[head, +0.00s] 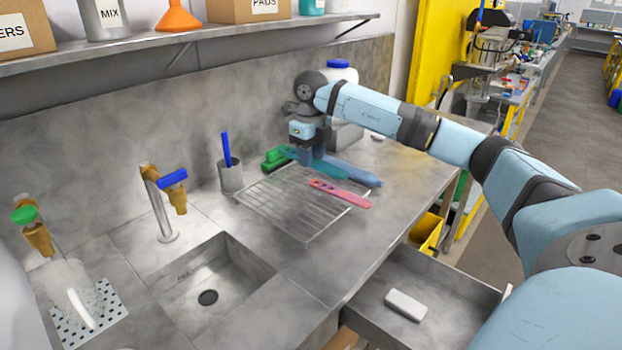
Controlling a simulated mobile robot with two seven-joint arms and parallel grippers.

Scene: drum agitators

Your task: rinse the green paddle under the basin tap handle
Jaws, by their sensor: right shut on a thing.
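My right gripper (305,153) is low over the back right of the counter, near the drying rack (262,208), and is shut on a green paddle (274,158). The paddle's green end sticks out to the left of the gripper; the fingers partly hide the rest, so its full length is unclear. The basin tap (158,205) stands behind the sunken basin (222,262) and has a blue handle (172,179). The gripper is well to the right of this tap. My left gripper is not in view.
A blue paddle (352,174) and a pink paddle (345,194) lie by the rack's right side. A grey cup (230,177) with a blue stick stands between tap and rack. A green-handled tap (24,214) is far left. An open drawer (448,290) juts out front right.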

